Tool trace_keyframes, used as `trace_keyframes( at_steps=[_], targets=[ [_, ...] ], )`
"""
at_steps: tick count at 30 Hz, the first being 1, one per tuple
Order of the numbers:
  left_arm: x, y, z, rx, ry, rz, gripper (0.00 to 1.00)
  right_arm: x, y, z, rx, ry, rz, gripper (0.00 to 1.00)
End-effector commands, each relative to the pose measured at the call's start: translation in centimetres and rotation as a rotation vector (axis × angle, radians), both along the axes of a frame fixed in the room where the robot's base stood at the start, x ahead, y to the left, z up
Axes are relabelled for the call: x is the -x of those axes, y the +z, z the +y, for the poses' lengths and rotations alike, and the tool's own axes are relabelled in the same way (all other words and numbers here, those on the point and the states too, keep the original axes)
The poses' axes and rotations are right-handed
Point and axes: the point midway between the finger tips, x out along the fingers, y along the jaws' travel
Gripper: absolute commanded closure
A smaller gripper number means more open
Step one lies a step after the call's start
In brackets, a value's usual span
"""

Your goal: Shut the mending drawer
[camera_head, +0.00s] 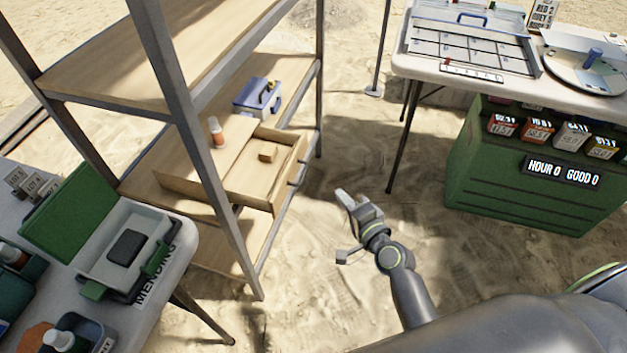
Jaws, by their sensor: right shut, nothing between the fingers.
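A light wooden drawer (255,190) is pulled open from the shelf unit, with a small wooden block (268,152) inside it. Its front faces right, towards the open sand. No label shows on it. The word MENDING is lettered at the edge of the left table, beside an open green-lidded box (70,213). My right gripper (346,199) is shut and empty, to the right of the drawer front and apart from it. My left gripper is not in view.
The metal shelf unit (182,110) has an upright post close to the drawer's near side. A white and orange bottle (216,132) and a blue-white box (257,97) stand on the drawer's shelf level. A white table (408,66) and a green crate (480,170) are right. Sand between is clear.

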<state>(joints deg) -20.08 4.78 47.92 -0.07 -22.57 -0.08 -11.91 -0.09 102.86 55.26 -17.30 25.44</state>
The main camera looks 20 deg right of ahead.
Motion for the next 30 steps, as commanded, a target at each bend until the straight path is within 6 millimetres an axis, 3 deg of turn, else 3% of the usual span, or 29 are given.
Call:
trace_keyframes(
  at_steps=[11,18,30],
  targets=[
    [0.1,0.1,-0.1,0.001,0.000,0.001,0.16,-7.1,-1.1,1.5,0.002,0.001,0.000,1.00],
    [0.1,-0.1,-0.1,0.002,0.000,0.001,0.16,-8.6,-1.8,4.1,0.002,0.001,0.002,1.00],
    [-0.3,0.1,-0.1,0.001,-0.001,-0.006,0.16,-8.8,-2.0,4.6,0.002,0.000,0.002,1.00]
  ],
)
